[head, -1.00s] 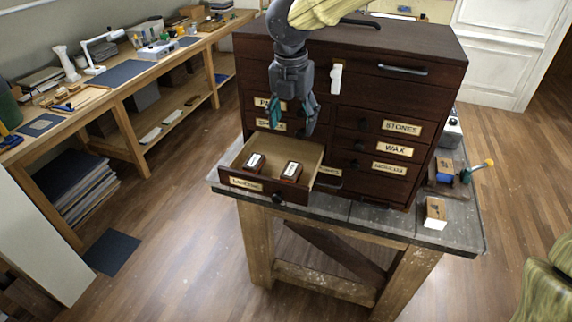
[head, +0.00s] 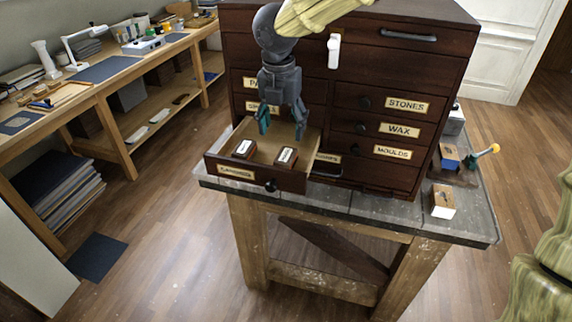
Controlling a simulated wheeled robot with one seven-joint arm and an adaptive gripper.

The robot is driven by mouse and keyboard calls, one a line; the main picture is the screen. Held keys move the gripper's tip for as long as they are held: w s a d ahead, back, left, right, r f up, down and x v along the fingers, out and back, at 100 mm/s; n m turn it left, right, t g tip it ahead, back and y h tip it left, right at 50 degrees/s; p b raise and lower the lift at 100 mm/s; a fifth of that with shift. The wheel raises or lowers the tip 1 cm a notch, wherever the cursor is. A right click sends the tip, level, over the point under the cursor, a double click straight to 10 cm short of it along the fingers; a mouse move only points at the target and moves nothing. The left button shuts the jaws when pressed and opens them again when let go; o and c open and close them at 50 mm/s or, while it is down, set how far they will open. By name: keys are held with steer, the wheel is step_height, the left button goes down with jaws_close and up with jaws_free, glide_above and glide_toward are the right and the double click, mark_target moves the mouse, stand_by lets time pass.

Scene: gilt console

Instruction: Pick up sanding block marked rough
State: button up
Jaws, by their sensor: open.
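Two small dark blocks with white labels lie in the open drawer (head: 236,173) of the dark wooden cabinet: a left block (head: 243,149) and a right block (head: 286,157). The label writing is too small to read, so I cannot tell which is marked rough. My gripper (head: 281,129) is open and empty, pointing down above the back part of the drawer, with its fingertips above and behind the two blocks. It touches neither block.
The cabinet (head: 348,70) stands behind the drawer on a worn workbench (head: 365,208). A wood-and-white block (head: 443,201) and a tool with a yellow tip (head: 480,160) lie at the bench's right. A long side bench (head: 110,95) runs along the left.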

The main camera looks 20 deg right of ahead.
steer(key=p, duration=0.1)
glide_above(286, 154)
steer(key=f, duration=0.4)
steer(key=shift+s+a+f, duration=0.25)
steer(key=shift+a+f, duration=0.15)
steer(key=shift+w+d+f+p, duration=0.15)
steer(key=shift+f+p, duration=0.45)
steer(key=shift+f, duration=0.75)
steer(key=shift+d+f+p, duration=0.2)
steer(key=shift+f+p, duration=0.35)
steer(key=shift+f, duration=0.8)
steer(key=c, duration=1.1)
